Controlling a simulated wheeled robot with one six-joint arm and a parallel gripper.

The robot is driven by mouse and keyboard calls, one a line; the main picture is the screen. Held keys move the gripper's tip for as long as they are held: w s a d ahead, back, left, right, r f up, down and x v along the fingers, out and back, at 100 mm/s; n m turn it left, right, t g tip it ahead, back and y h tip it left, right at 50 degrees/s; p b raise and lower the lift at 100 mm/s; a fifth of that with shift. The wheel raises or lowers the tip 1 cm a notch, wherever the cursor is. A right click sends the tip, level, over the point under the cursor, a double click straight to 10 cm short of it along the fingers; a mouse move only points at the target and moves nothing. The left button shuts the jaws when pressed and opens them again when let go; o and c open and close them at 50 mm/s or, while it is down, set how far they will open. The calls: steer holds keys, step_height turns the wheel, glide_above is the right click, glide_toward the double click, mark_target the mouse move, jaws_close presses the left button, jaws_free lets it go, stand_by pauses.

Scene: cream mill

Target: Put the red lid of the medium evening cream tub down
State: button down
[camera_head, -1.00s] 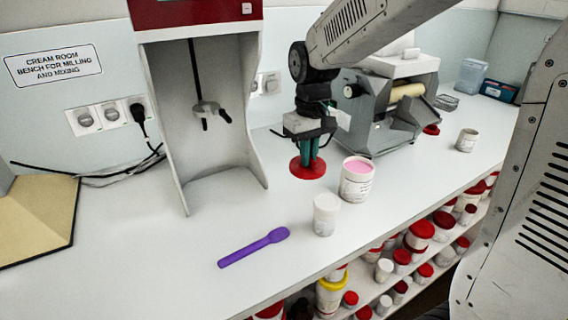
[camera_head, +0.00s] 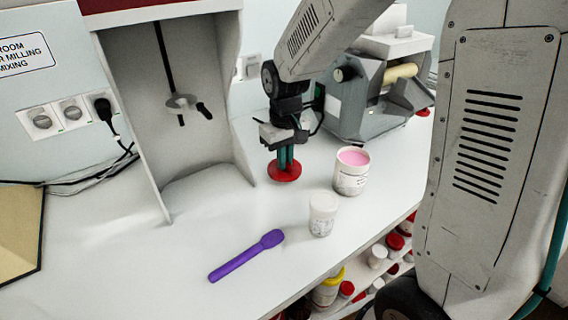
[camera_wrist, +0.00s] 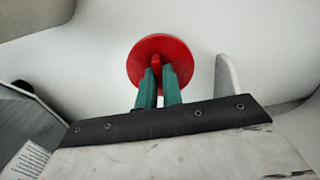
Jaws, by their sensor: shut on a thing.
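The red lid (camera_head: 285,173) is a flat round disc with a small raised grip. My gripper (camera_head: 286,158) points down with its green fingers shut on that grip. In the wrist view the lid (camera_wrist: 160,60) lies flat beyond the fingertips of my gripper (camera_wrist: 156,72). The lid is at or just above the white bench; I cannot tell whether it touches. An open tub with pink cream (camera_head: 351,172) stands to the right of the lid, uncovered. Its label is too small to read.
A white lidded jar (camera_head: 322,214) and a purple spatula (camera_head: 246,256) are in front on the bench (camera_head: 180,262). A mixing stand (camera_head: 240,150) is left of the lid, a grey roller mill (camera_head: 358,105) behind right. Shelves with tubs lie below the bench edge.

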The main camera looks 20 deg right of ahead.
steer(key=shift+f, duration=0.85)
steer(key=shift+f, duration=0.1)
steer(key=c, duration=1.5)
jaws_free()
steer(key=shift+c, duration=0.2)
step_height(320, 180, up, 11)
steer(key=s+d+r+m, duration=0.1)
steer(key=s+r, duration=0.1)
steer(key=s, duration=1)
steer(key=s+d+r+m+t, duration=0.1)
steer(key=s+r, duration=0.1)
steer(key=s, duration=1.1)
steer(key=shift+d+r, duration=0.25)
steer(key=shift+d, duration=0.15)
